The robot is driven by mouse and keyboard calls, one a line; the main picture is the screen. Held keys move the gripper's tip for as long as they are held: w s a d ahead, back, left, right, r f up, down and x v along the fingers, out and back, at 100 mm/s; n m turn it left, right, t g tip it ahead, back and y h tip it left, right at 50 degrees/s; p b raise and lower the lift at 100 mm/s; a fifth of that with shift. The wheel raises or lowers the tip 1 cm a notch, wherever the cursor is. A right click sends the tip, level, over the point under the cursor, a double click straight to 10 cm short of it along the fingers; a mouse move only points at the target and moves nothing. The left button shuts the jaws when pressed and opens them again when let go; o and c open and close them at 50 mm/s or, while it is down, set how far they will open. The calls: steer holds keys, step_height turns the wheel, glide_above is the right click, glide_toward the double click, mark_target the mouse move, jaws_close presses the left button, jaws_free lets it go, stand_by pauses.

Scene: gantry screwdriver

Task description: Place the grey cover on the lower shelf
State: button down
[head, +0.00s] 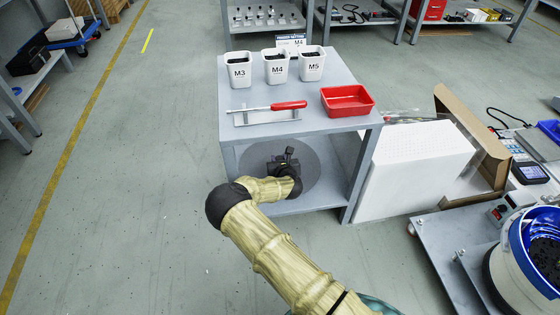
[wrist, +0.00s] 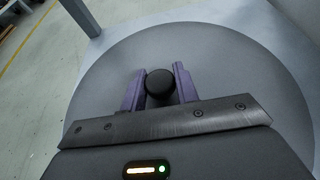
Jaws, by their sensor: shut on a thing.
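The grey cover (head: 310,160) is a large flat round disc with a black knob (wrist: 159,84) at its middle. My gripper (head: 287,160) is shut on the knob, with a finger on each side of it in the wrist view (wrist: 159,88). In the head view the disc is at the open front of the grey table, below its top and above the lower shelf (head: 310,200). My wrist hides part of the disc. I cannot tell whether the disc touches the shelf.
The table top (head: 240,140) holds white bins M3 (head: 238,72), M4 (head: 276,70) and M5 (head: 311,67), a red tray (head: 347,101) and a red-handled tool (head: 288,105) on a stand. A table leg (head: 362,178) and a white box (head: 410,180) stand right. Floor is clear left.

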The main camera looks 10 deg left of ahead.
steer(key=c, duration=1.1)
jaws_free()
steer(key=shift+f, duration=0.1)
steer(key=shift+o, duration=0.2)
steer(key=shift+s+r, duration=0.15)
steer(key=shift+r, duration=0.1)
steer(key=p+v, duration=0.6)
steer(key=v, duration=0.5)
steer(key=shift+s+r+p, duration=0.1)
steer(key=shift+s+p, duration=0.2)
